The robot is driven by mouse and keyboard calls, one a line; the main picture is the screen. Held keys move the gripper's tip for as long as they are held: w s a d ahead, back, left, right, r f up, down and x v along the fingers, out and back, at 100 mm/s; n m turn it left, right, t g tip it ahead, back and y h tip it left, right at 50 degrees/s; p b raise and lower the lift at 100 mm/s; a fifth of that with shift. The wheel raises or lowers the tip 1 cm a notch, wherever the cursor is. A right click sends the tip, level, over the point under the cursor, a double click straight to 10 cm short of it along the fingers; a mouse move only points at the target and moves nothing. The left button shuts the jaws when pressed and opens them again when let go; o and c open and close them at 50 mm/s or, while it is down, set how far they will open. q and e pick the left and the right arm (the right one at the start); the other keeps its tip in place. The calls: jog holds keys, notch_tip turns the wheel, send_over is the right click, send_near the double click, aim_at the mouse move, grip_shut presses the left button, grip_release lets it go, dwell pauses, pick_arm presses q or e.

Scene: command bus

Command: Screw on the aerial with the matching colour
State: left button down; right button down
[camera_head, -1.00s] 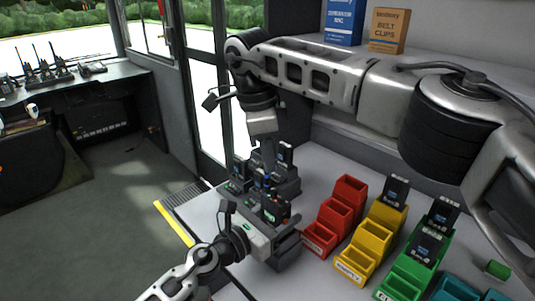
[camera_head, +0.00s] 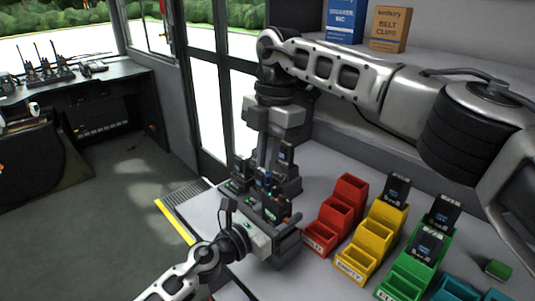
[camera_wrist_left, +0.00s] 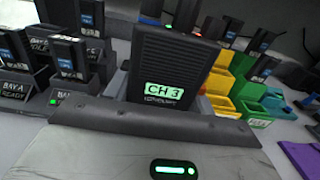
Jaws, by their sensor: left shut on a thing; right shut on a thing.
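My left gripper (camera_head: 277,232) is shut on a dark handheld radio (camera_head: 272,209) near the table's left end. In the left wrist view the radio (camera_wrist_left: 172,60) stands upright in the jaws, with a lit green "CH 3" label. My right gripper (camera_head: 267,158) points straight down just above the radio and is shut on a thin thing that its fingers mostly hide. A small blue spot (camera_head: 267,178) shows below its fingertips; I cannot tell whether it belongs to the aerial or the radio. Whether aerial and radio touch is not clear.
Red bins (camera_head: 350,187), yellow bins (camera_head: 383,217) and green bins (camera_head: 401,287) stand in stepped rows to the right. Dark packs stand in some yellow and green bins. A charger (camera_head: 288,187) with radios is close behind the grippers. A shelf with boxes (camera_head: 388,30) is behind.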

jog(key=c, duration=1.4)
grip_release()
jog(key=shift+c, duration=0.2)
jog(key=shift+r, duration=0.1)
notch_tip(320, 180, up, 7)
jog(key=shift+w+d+r, duration=0.15)
jog(key=shift+w+d, duration=0.2)
pick_arm(q)
jog(key=shift+c, duration=2.2)
grip_release()
